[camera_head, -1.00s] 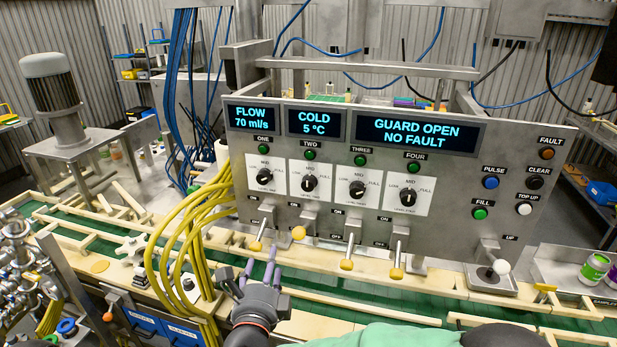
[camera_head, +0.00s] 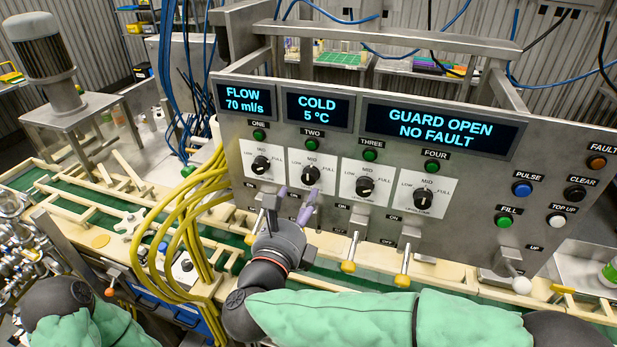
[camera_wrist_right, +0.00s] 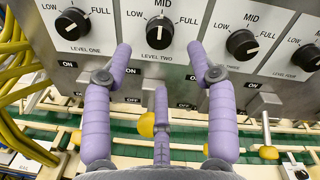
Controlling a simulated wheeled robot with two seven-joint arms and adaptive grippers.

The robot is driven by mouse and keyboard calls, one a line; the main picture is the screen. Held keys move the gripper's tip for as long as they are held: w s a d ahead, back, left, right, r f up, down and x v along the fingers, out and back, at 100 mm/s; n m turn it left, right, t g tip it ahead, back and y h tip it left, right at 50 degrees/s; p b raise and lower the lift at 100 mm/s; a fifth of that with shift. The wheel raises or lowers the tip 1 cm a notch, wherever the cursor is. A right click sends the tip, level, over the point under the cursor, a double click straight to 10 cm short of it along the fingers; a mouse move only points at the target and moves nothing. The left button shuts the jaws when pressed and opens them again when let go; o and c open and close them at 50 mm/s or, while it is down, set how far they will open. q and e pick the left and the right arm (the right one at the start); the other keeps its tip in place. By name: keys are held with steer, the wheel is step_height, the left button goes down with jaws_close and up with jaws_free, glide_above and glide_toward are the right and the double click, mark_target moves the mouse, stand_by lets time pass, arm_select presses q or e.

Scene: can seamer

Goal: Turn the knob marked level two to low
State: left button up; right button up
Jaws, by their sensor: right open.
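The level two knob (camera_head: 310,175) is black and round, on a white plate marked LOW, MID and FULL. In the right wrist view the knob (camera_wrist_right: 160,31) shows a white line, roughly upright in line with MID. My right gripper (camera_head: 295,201) has purple fingers and is open and empty, just below and in front of that knob. In the right wrist view its spread side fingertips (camera_wrist_right: 160,48) lie left and right of the knob, apart from it, and the third finger is below. My left gripper is not in view.
Similar knobs sit either side: level one (camera_head: 260,165), level three (camera_head: 364,186) and level four (camera_head: 423,199). Yellow-tipped levers (camera_head: 348,266) stick out below the panel. Yellow hoses (camera_head: 190,215) hang at the left. The displays (camera_head: 443,126) read GUARD OPEN, NO FAULT.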

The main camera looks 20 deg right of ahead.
mark_target(308, 181)
steer(key=p+x, duration=0.1)
steer(key=x, duration=0.6)
steer(key=shift+w+d, duration=0.15)
steer(key=shift+w, duration=0.1)
steer(key=c, duration=1.1)
